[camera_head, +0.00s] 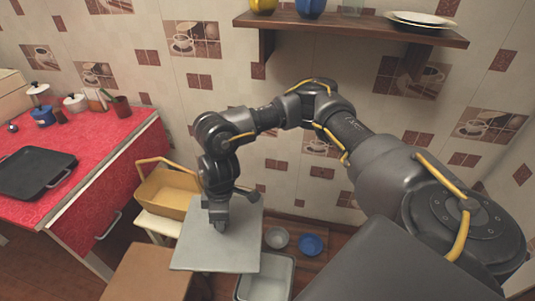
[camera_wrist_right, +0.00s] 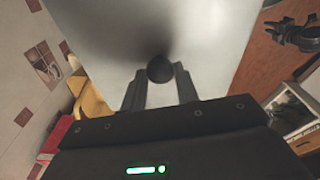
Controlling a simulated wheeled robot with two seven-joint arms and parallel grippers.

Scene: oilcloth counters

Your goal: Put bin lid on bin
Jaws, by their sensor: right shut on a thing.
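The bin lid (camera_head: 190,257) is a flat, pale grey square plate with a dark knob (camera_wrist_right: 160,69) at its middle. My right gripper (camera_head: 221,228) is shut on this knob and holds the lid level; its fingers stand on both sides of the knob in the right wrist view. The bin (camera_head: 289,275) appears to be the open, pale rectangular container at the bottom of the head view. The lid is in front of part of the bin's left side in the picture and is not on it. My left gripper does not show in the head view.
A yellow basket (camera_head: 165,187) stands on a pale stand behind the lid, left. A grey bowl (camera_head: 276,237) and a blue bowl (camera_head: 311,244) sit behind the bin. The red counter (camera_head: 100,150) holds a black pan (camera_head: 35,171). A wooden surface (camera_head: 145,275) lies front left.

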